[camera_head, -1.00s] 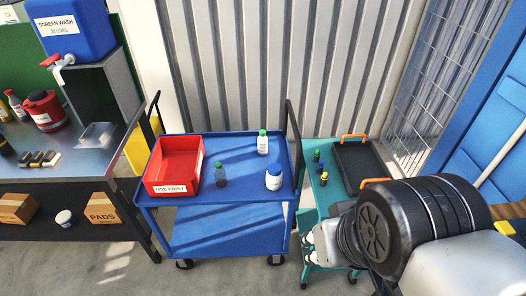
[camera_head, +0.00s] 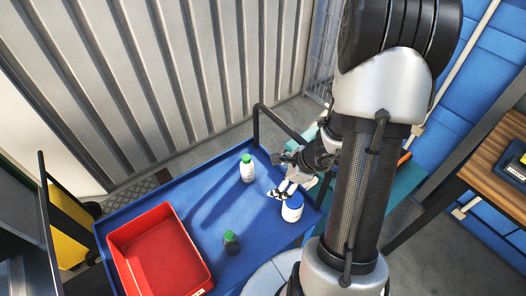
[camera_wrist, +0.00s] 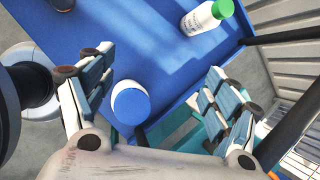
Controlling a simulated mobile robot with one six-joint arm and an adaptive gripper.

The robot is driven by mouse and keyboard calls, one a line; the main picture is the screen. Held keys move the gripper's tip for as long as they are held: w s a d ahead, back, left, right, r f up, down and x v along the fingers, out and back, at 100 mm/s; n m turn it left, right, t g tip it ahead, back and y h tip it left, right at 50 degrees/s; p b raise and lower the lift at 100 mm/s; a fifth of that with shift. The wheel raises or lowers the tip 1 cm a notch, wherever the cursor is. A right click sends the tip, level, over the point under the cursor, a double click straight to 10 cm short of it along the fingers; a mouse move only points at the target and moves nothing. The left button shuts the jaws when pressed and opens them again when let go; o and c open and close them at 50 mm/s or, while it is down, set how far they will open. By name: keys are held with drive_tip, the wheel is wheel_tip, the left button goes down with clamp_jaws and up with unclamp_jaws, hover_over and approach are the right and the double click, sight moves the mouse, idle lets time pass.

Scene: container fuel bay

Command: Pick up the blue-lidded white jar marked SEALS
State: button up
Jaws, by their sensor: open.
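The white jar with a blue lid (camera_head: 292,210) stands upright on the blue cart top (camera_head: 200,190) near its right edge. Its lettering cannot be read. My gripper (camera_head: 281,190) is open just behind and beside the jar, its fingers low over the cart. In the wrist view the jar's blue lid (camera_wrist: 131,104) lies between my two spread fingers (camera_wrist: 158,75), closer to the left one. I cannot tell whether a finger touches it. The gripper holds nothing.
A white bottle with a green cap (camera_head: 247,169) stands left of my gripper; it also shows in the wrist view (camera_wrist: 203,18). A dark green-capped bottle (camera_head: 231,241) and a red bin (camera_head: 160,255) stand further left. The cart's black handle (camera_head: 262,120) rises behind my gripper.

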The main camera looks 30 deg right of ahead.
sight(295, 199)
drive_tip(key=s+d+f+m, duration=0.1)
drive_tip(key=f, duration=0.1)
drive_tip(key=s+d+f+m, duration=0.1)
drive_tip(key=s+f+m, duration=0.1)
drive_tip(key=f, duration=0.1)
drive_tip(key=s+d+f+m, duration=0.1)
drive_tip(key=s+f, duration=0.1)
drive_tip(key=f, duration=0.1)
drive_tip(key=shift+d+f+m+g+h+b, duration=0.1)
drive_tip(key=shift+d+m+g+h+b, duration=0.2)
drive_tip(key=shift+d+m+g, duration=0.1)
drive_tip(key=b+x, duration=0.3)
drive_tip(key=x, duration=0.4)
drive_tip(key=shift+s+f, duration=0.1)
drive_tip(key=shift+s, duration=0.05)
drive_tip(key=c, duration=1.3)
